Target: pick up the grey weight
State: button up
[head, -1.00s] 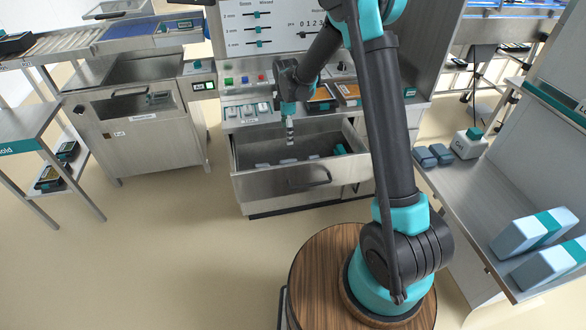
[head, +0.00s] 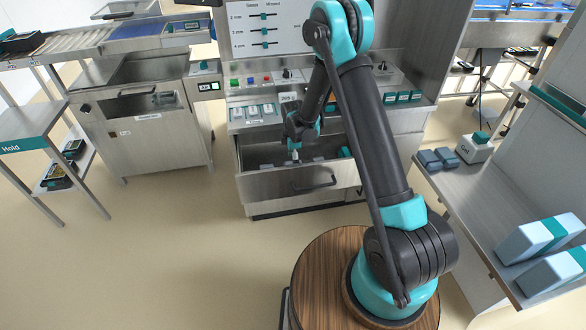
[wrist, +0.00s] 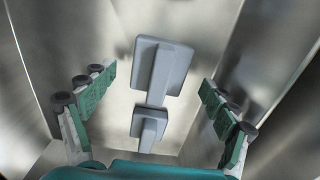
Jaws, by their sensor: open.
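An open steel drawer (head: 285,184) under the panel holds several small items. In the wrist view, two grey pieces with raised bars lie on the drawer floor, a larger grey block (wrist: 172,70) and a smaller grey block (wrist: 149,128) just below it; I cannot tell which is the grey weight. My gripper (head: 295,157) is at the drawer opening in the head view. In the wrist view my gripper (wrist: 155,88) is open, its green fingers on either side of the blocks and apart from them. In the head view the arm and drawer front partly hide the contents.
The drawer's metal walls (wrist: 263,60) stand close beside the fingers. A control panel (head: 255,82) with buttons is above the drawer.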

jog(key=shift+f, duration=1)
jog(key=c, duration=1.7)
jog(key=shift+c, duration=0.2)
jog(key=shift+r, duration=0.15)
